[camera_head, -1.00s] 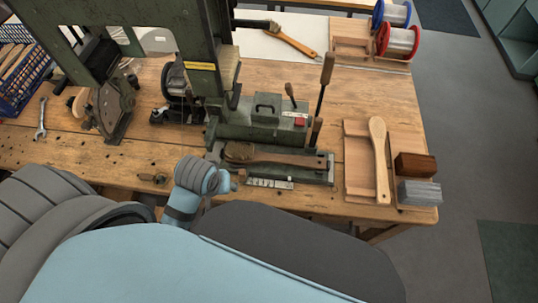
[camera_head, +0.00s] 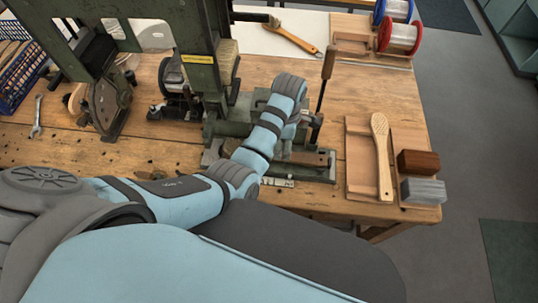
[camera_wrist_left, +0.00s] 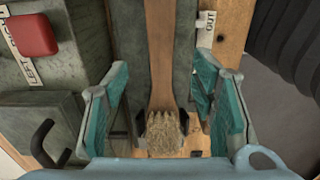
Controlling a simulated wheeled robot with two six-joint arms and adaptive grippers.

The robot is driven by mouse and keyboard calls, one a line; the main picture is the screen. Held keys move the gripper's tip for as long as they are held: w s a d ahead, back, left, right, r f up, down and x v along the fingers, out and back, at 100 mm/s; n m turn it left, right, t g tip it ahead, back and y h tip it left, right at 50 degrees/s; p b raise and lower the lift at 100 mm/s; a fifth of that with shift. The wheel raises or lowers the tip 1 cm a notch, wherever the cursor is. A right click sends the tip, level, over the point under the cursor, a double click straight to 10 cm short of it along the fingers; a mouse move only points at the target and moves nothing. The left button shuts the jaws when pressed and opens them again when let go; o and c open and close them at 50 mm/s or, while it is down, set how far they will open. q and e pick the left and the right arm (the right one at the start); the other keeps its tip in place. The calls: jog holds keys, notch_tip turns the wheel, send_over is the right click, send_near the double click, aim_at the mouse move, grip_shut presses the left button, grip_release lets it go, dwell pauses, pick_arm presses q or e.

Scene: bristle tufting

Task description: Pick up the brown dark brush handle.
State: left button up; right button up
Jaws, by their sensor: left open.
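The dark brown brush handle (camera_wrist_left: 162,50) runs down the middle of the left wrist view, ending in a pale bristled patch (camera_wrist_left: 162,132). It lies on the green machine's bed. In the head view my left arm covers most of it. My left gripper (camera_wrist_left: 162,100) is open, with one teal pad on each side of the handle and visible gaps between. In the head view my left wrist (camera_head: 285,95) is over the machine, and the fingers are hidden behind it. My right gripper is not in view.
The green machine (camera_head: 200,75) rises at the left of the handle. A lever with a wooden grip (camera_head: 328,62) stands close to my wrist. A light wooden brush handle (camera_head: 381,160) lies on a tray at right, beside brown (camera_head: 418,161) and grey (camera_head: 423,190) blocks.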

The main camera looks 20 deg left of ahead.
aim_at(283, 152)
pick_arm(q)
notch_tip(283, 152, down, 6)
jog(key=shift+s+d+r+b, duration=0.1)
jog(key=shift+b, duration=0.4)
jog(key=shift+r, duration=0.1)
grip_shut()
